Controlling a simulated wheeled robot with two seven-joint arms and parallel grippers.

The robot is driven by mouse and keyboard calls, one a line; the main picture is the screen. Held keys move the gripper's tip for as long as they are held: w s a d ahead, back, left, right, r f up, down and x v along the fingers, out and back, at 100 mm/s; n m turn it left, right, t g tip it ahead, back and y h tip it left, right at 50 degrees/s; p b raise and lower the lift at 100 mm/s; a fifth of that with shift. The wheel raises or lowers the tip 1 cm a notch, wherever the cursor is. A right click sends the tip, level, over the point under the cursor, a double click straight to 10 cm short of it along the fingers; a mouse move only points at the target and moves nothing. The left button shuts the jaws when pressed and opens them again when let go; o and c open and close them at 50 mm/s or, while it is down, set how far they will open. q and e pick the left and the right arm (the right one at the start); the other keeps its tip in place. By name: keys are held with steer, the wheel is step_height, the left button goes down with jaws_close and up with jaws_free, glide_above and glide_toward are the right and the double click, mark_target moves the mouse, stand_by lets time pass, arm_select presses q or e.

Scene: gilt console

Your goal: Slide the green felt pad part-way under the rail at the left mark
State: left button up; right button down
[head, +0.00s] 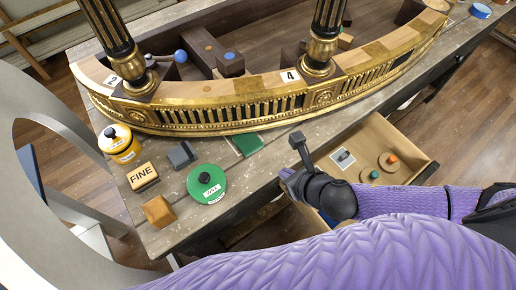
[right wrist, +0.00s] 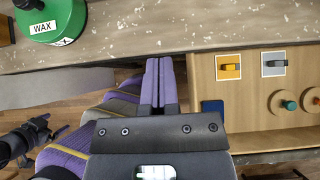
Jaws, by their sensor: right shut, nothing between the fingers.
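The green felt pad (head: 248,145) lies flat on the worn bench top at the front edge of the curved gilt rail (head: 215,112). I cannot tell whether its back edge is under the rail. Number plates 2 (head: 112,80) and 4 (head: 290,76) sit on the rail. My right gripper (head: 297,138) is shut and empty, to the right of the pad and apart from it. Its closed fingers also show in the right wrist view (right wrist: 158,65). A dark jointed part at the left of that view may be my left gripper (right wrist: 40,125); its fingers are unclear.
An open drawer (head: 410,150) with knobbed discs juts out at the right.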

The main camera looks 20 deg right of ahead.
mark_target(253, 145)
steer(key=b+x, duration=0.2)
steer(key=x, duration=0.6)
steer(key=shift+f+b, duration=0.1)
steer(key=shift+b, duration=0.3)
steer(key=w, duration=0.1)
steer(key=w+a, duration=0.1)
steer(key=w, duration=0.1)
steer(key=shift+w+a, duration=0.1)
steer(key=shift+w, duration=0.2)
steer(key=shift+a, duration=0.1)
steer(key=w, duration=0.1)
steer(key=w+a, duration=0.1)
steer(key=w, duration=0.1)
steer(key=shift+w, duration=0.15)
